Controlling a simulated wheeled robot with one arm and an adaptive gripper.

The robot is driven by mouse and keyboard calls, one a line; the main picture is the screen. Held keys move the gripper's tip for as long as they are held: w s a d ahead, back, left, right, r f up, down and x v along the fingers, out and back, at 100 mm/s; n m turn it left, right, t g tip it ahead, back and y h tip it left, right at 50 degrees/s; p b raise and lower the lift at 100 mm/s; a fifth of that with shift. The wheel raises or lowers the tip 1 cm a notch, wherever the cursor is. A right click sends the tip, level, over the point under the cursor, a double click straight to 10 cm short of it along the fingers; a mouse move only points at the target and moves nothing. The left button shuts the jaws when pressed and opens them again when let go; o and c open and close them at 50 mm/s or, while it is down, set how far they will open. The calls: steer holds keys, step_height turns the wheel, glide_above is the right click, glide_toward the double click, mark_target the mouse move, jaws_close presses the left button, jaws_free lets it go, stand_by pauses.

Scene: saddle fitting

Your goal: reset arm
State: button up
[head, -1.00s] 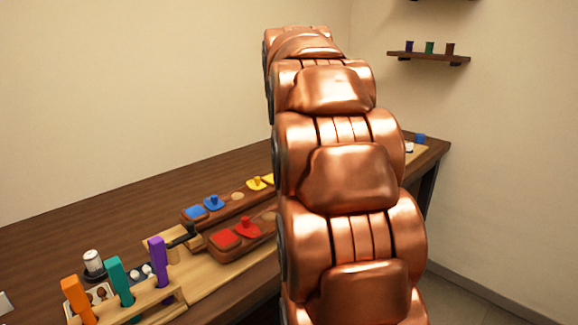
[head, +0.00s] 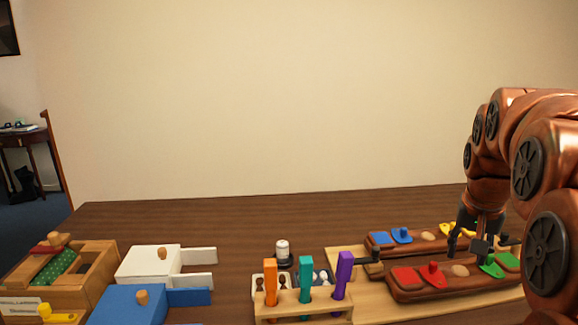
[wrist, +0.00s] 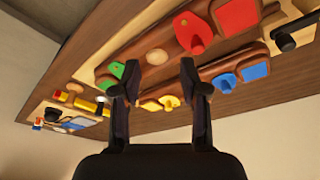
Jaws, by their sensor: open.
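My gripper (head: 466,248) is at the right of the head view, over the two brown wooden boards, pointing down. Its two fingers are apart with nothing between them, as the wrist view (wrist: 160,85) also shows. The near board (head: 440,291) carries red pieces, a bare pale round spot and green pieces. The far board (head: 420,249) carries blue and yellow pieces, with another pale spot. The fingers partly cover the far board's right part. In the wrist view, a red knobbed piece (wrist: 190,35), a green one (wrist: 116,72), a yellow one (wrist: 169,102) and a blue one (wrist: 224,83) show.
A rack with orange (head: 271,283), teal (head: 305,280) and purple (head: 343,275) handles stands left of the boards. White (head: 148,264) and blue (head: 127,304) boxes and a wooden box (head: 92,270) stand farther left. The table's back is clear.

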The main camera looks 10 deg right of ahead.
steer(key=s+a+f+n+g+y, duration=0.15)
steer(key=s+a+f+n, duration=0.25)
steer(key=s+a+f, duration=0.6)
steer(key=s+a+f+n+g+y, duration=0.1)
steer(key=s+a+f+n+g, duration=0.25)
steer(key=s+a+f, duration=0.7)
steer(key=s+a+r+p, duration=0.1)
steer(key=r+p, duration=0.5)
steer(key=r, duration=0.3)
steer(key=s+a+r+t+p, duration=0.1)
steer(key=a+r+p, duration=0.1)
steer(key=r+p, duration=0.5)
steer(key=shift+s+r, duration=0.35)
steer(key=shift+r, duration=0.5)
steer(key=shift+h, duration=0.25)
